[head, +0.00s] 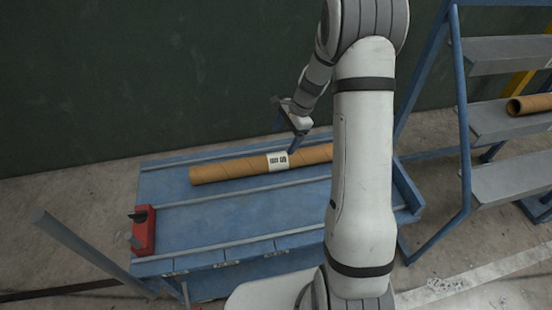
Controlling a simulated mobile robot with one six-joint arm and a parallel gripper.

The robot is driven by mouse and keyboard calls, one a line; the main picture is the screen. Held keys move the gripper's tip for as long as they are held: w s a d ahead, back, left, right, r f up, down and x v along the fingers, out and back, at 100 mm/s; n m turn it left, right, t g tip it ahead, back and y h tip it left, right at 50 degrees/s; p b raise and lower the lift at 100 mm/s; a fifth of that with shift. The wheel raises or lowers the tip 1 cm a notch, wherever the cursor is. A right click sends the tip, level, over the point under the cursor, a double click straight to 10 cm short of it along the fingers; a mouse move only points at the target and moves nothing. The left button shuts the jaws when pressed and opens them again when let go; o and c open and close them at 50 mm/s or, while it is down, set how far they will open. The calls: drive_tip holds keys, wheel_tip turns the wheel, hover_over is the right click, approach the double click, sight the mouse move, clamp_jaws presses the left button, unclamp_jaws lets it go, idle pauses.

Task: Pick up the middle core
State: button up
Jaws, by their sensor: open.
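A long brown cardboard core (225,170) with a white printed label (278,161) lies on the blue table (235,210), along its back part. Its right end is hidden behind my arm. My gripper (287,132) is open and empty. It appears just above and behind the label in the picture; I cannot tell the exact gap. A second brown core (530,105) lies on the rack at the right. No other core shows on the table, so I cannot confirm which one is the middle core.
Raised rails (210,203) run along the table. A red block-like device (144,230) sits at its left edge. A blue-framed rack (455,100) with grey shelves stands at right. A dark green wall (150,70) is behind. The table's front is clear.

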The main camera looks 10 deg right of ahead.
sight(280, 155)
drive_tip(key=f+m, duration=0.1)
drive_tip(key=f, duration=0.1)
drive_tip(key=w+f, duration=0.1)
drive_tip(key=f, duration=0.1)
drive_tip(key=w+d+f+m, duration=0.1)
drive_tip(key=f, duration=0.1)
drive_tip(key=shift+w+f+m+y, duration=0.15)
drive_tip(key=shift+f+m+y, duration=0.15)
drive_tip(key=shift+f, duration=0.05)
drive_tip(key=shift+w+f, duration=0.1)
drive_tip(key=shift+f, duration=0.25)
drive_tip(key=x, duration=0.7)
drive_tip(key=shift+s+a+f, duration=0.2)
drive_tip(key=shift+s, duration=0.15)
drive_tip(key=shift+c, duration=0.5)
drive_tip(key=c, duration=1.4)
drive_tip(key=shift+r, duration=0.1)
